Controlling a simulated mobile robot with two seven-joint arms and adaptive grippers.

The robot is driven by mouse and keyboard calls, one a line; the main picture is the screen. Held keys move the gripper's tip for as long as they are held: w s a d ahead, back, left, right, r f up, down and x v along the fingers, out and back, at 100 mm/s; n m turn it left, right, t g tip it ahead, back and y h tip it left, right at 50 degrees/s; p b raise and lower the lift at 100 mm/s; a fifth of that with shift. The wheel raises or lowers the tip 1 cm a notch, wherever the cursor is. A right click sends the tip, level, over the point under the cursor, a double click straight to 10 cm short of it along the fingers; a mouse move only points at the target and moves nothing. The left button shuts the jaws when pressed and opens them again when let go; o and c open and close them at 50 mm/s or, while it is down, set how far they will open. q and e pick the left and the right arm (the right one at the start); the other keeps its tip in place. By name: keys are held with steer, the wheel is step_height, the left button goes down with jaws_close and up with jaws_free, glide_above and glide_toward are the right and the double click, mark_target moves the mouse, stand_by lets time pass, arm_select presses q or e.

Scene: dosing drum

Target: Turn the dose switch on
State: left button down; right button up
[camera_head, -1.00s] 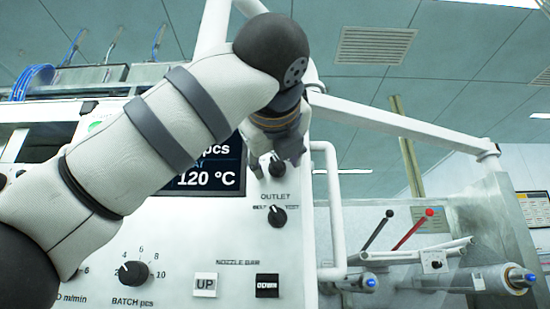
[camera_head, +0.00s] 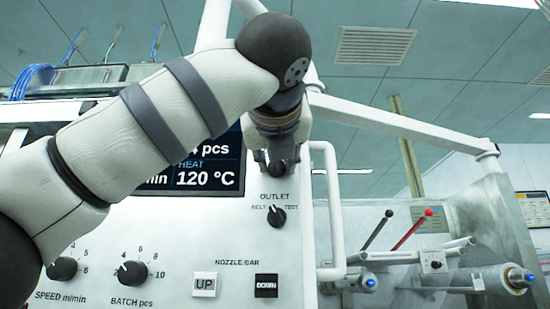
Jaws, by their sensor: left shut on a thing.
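The white control panel (camera_head: 225,250) fills the lower left of the head view. My left arm crosses in front of it. My left gripper (camera_head: 276,160) points down over a dark knob (camera_head: 277,168) above the OUTLET selector, and its fingers are shut on it. This knob seems to be the dose switch. Its label is hidden behind my gripper, and its setting cannot be read. My right gripper is not in view.
The OUTLET selector (camera_head: 277,216) is just below my gripper. The BATCH knob (camera_head: 132,272), SPEED knob (camera_head: 62,269), UP button (camera_head: 205,285) and DOWN button (camera_head: 266,286) lie lower. A white rail (camera_head: 334,210) stands close on the right. The display (camera_head: 208,172) is partly covered.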

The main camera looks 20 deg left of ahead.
arm_select(q)
steer(key=shift+d+m, duration=0.2)
steer(key=shift+m, duration=4)
steer(key=c, duration=1.3)
jaws_free()
steer(key=shift+c, duration=0.2)
steer(key=v, duration=1.2)
